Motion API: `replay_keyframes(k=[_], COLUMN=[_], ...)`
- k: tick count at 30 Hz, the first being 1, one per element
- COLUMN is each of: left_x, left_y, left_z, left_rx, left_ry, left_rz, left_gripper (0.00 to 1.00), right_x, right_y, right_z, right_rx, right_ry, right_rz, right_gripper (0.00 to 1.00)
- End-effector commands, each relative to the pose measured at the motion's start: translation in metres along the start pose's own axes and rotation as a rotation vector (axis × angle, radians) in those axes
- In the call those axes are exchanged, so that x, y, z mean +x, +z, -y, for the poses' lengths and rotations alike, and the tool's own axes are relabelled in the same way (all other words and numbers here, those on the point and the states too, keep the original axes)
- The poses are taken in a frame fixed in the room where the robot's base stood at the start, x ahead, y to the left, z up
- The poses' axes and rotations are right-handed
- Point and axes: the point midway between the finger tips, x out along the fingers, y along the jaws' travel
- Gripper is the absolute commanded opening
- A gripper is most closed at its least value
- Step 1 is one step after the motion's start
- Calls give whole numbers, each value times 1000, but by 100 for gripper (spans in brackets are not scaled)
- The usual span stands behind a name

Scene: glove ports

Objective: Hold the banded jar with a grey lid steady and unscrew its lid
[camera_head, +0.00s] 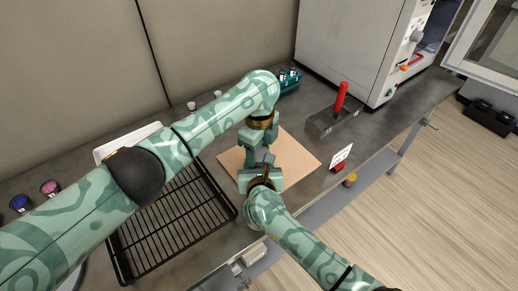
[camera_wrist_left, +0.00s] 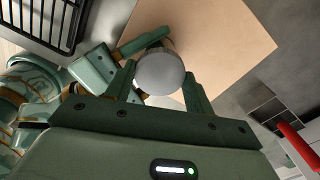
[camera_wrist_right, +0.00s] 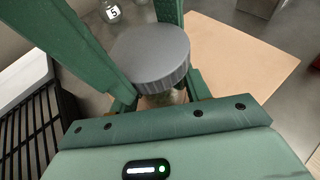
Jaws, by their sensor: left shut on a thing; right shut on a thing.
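The jar's grey round lid (camera_wrist_left: 160,72) sits between the fingers of my left gripper (camera_head: 259,150), which reaches down from above and is shut on it. The right wrist view shows the lid (camera_wrist_right: 152,55) from the side, over a small strip of the jar's body (camera_wrist_right: 163,98). My right gripper (camera_head: 262,176) comes in from the front, lower down, and is shut on the jar body under the lid. The bands are hidden by the fingers and lid. I cannot tell whether the lid has turned or lifted.
A tan board (camera_head: 298,160) lies under the grippers. A black wire rack (camera_head: 170,230) is at left, a teal vial rack (camera_head: 289,83) behind. A dark block with a red handle (camera_head: 341,98) and a white sign (camera_head: 341,156) stand at right. The bench's front edge is close.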

Motion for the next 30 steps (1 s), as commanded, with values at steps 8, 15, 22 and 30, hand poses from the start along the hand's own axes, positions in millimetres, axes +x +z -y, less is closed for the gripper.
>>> replay_keyframes(k=[8,15,22,30], left_x=[-12,-21,-23,-28], left_y=[-4,-4,-2,-1], left_z=[3,2,1,1], left_rx=[3,4,2,2], left_ry=[-11,-10,-6,-5], left_rz=[-9,-7,-5,-3], left_gripper=[26,26,26,26], right_x=[-2,-1,-1,0], right_y=[-2,-2,-1,0], right_z=[-4,-3,-2,-1], right_rx=[-4,-3,-2,-1], right_ry=[9,6,3,2], right_rz=[-2,-4,-2,-1], right_gripper=[0,0,0,0])
